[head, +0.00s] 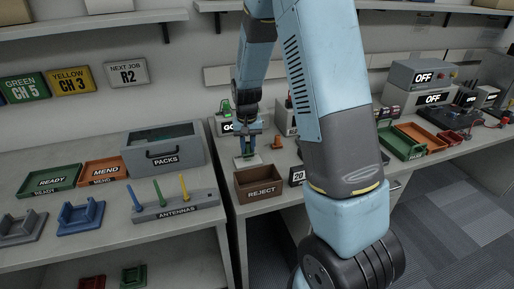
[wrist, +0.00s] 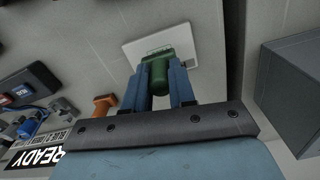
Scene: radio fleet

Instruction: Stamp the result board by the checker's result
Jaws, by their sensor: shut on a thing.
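My gripper (wrist: 160,80) is shut on a green stamp (wrist: 158,70), with a blue finger on each side of its handle. The stamp's wider end is over the white result board (wrist: 188,48), near its middle; I cannot tell whether it touches. In the head view my gripper (head: 249,148) is at the middle bench, low over the board (head: 248,161). An orange stamp (head: 277,143) stands to the right; it also shows in the wrist view (wrist: 103,104). A black sign reading READY (wrist: 38,157) shows at the wrist view's lower left. The checker is not clearly identifiable.
A brown REJECT box (head: 258,183) stands at the bench's front edge, near my gripper. A dark sign starting GO (head: 228,127) is partly hidden behind my arm. On the left bench are a grey PACKS bin (head: 165,157) and an antenna rack (head: 175,208).

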